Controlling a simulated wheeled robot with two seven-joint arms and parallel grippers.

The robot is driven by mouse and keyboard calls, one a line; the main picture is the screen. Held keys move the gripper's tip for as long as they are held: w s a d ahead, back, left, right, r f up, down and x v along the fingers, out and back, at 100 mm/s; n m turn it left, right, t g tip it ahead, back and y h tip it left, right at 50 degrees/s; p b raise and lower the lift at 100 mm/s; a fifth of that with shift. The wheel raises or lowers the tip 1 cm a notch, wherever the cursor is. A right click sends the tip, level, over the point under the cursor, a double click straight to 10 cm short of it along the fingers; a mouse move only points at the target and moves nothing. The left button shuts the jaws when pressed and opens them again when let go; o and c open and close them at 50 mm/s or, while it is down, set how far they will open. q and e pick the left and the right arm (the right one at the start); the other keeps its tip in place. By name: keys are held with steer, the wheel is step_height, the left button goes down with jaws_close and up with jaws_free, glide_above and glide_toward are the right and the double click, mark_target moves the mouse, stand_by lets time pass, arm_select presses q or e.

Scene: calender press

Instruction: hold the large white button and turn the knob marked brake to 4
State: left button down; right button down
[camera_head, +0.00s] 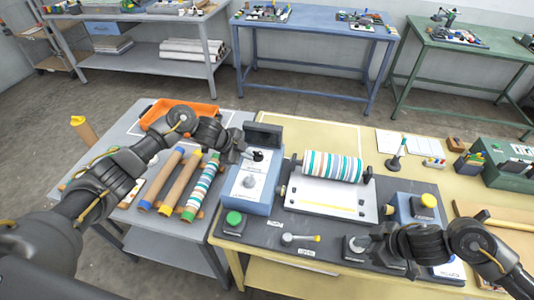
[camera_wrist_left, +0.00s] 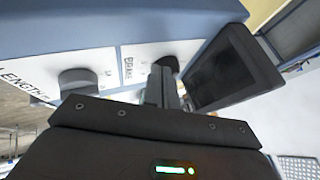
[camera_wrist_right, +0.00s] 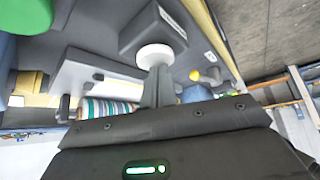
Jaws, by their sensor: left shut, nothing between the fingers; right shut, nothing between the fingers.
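The blue machine box (camera_head: 252,183) has a white panel. In the left wrist view, the panel carries a dark knob (camera_wrist_left: 166,65) beside the word BRAKE and another dark knob (camera_wrist_left: 78,80) beside LENGTH. My left gripper (camera_head: 246,152) is shut and empty, its tips (camera_wrist_left: 160,80) at the brake knob and partly covering it. I cannot read the knob's setting or tell whether the tips touch. The large white button (camera_wrist_right: 155,55) sits on a dark grey block. My right gripper (camera_wrist_right: 158,80) is shut and empty, its tips at the button; contact is unclear. It also shows in the head view (camera_head: 370,243).
A dark screen (camera_wrist_left: 225,70) stands close beside the brake knob. A striped roll (camera_head: 332,166) lies in the press. A green button (camera_head: 234,218), a small lever (camera_head: 300,238) and a yellow button (camera_head: 429,200) are on the dark base. Several tubes (camera_head: 180,182) lie on the left table.

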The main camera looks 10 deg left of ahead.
arm_select(q)
steer(key=shift+w+a+m+g+h, duration=0.2)
steer(key=shift+w+m+g+h, duration=0.15)
steer(key=shift+m, duration=0.35)
stand_by(0.6)
steer(key=shift+w+a, duration=0.2)
steer(key=shift+w, duration=0.65)
steer(key=shift+w+a, duration=0.1)
steer(key=shift+w, duration=0.3)
stand_by(0.4)
stand_by(0.5)
